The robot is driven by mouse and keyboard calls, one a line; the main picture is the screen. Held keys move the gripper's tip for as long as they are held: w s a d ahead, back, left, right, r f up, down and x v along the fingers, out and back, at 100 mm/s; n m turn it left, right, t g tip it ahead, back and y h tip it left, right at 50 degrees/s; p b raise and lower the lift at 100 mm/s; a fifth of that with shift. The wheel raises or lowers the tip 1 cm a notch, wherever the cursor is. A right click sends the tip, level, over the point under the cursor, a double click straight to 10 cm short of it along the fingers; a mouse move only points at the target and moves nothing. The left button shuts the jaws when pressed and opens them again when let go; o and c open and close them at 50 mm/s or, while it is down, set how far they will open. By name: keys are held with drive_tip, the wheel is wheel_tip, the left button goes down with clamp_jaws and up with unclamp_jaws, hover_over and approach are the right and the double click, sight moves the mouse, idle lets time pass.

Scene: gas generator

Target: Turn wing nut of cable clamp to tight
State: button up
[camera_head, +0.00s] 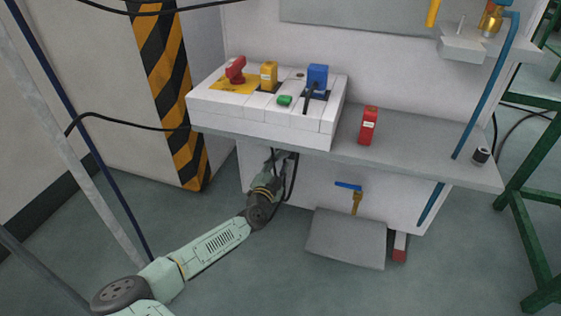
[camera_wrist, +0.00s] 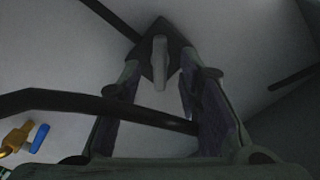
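The wing nut (camera_wrist: 160,62) is a pale grey, narrow piece in the wrist view. It points down the picture in front of a dark, diamond-shaped clamp plate (camera_wrist: 148,42) on a light wall. My gripper (camera_wrist: 161,74) is open, with one finger on each side of the wing nut. Dark gaps show between the nut and both fingers. In the head view my gripper (camera_head: 283,160) reaches up under the shelf's front edge. The wing nut and clamp cannot be made out there.
A black cable (camera_wrist: 52,98) crosses the wrist view by the fingers. The shelf (camera_head: 420,150) overhangs my gripper and carries a white control box (camera_head: 255,112) and a red block (camera_head: 368,126). A blue-handled valve (camera_head: 350,188) and a grey slanted panel (camera_head: 345,238) are to the right.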

drive_tip(key=shift+w+d, duration=0.25)
drive_tip(key=shift+w, duration=0.45)
drive_tip(key=shift+c, duration=0.2)
clamp_jaws()
